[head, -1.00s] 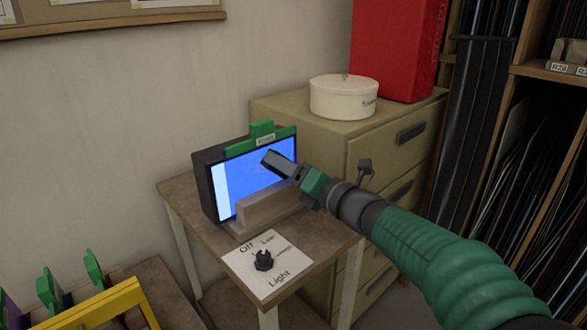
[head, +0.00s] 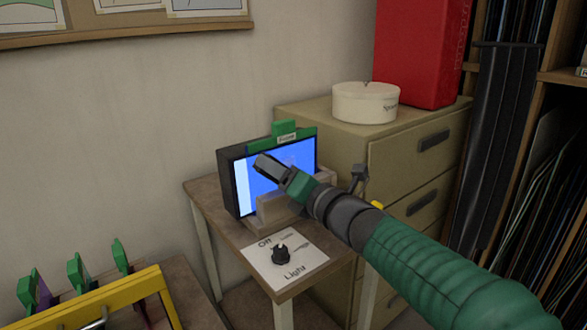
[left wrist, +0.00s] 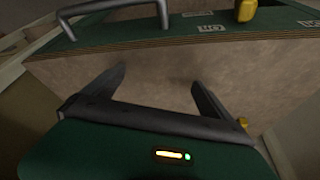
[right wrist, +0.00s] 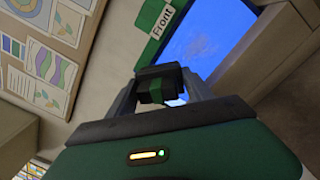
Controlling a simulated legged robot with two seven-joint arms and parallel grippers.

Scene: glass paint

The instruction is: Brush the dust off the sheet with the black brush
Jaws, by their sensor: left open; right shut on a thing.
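The sheet (head: 247,181) stands upright in a dark light box, lit blue with a white strip at its left side. Its green top edge carries a label that reads "Front" in the right wrist view (right wrist: 162,22). A pale, dust-like smudge (right wrist: 199,46) shows on the blue. My right gripper (head: 266,166) is in front of the sheet. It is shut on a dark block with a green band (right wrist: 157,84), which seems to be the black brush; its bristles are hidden. I cannot tell whether it touches the sheet. My left gripper (left wrist: 155,80) is open and empty.
A light switch plate with a black knob (head: 280,255) lies on the small table. A cabinet (head: 400,165) with a round white box (head: 365,103) stands at the right. A yellow frame (head: 105,295) is at the lower left. A green-topped board with a handle (left wrist: 115,8) is near my left gripper.

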